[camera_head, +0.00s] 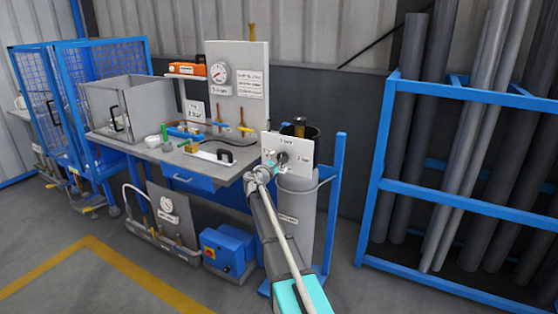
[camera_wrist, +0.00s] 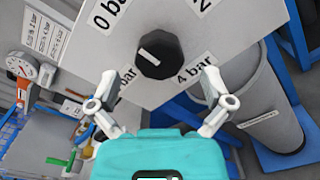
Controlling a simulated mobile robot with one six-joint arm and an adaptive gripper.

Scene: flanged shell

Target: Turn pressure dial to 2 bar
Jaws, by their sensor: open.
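The pressure dial is a black round knob (camera_wrist: 155,54) on a white panel (camera_wrist: 232,24). In the wrist view it has a short pale mark on its face, and I cannot tell for certain which label it points to. Labels around it read "0 bar", "4 bar", a partly cut "2" at upper right and a partly hidden "bar" at left. In the head view the panel (camera_head: 298,148) stands upright, with the knob (camera_head: 283,157) partly hidden by my arm. My gripper (camera_wrist: 159,76) is open, its fingers spread either side below the knob with nothing between them. It also shows in the head view (camera_head: 270,166).
A grey gas cylinder (camera_head: 299,215) stands below the panel in a blue frame. Left is a workbench (camera_head: 215,168) with tools and a gauge board (camera_head: 243,95). Right is a blue rack (camera_head: 455,195) of grey pipes. Floor in front is open.

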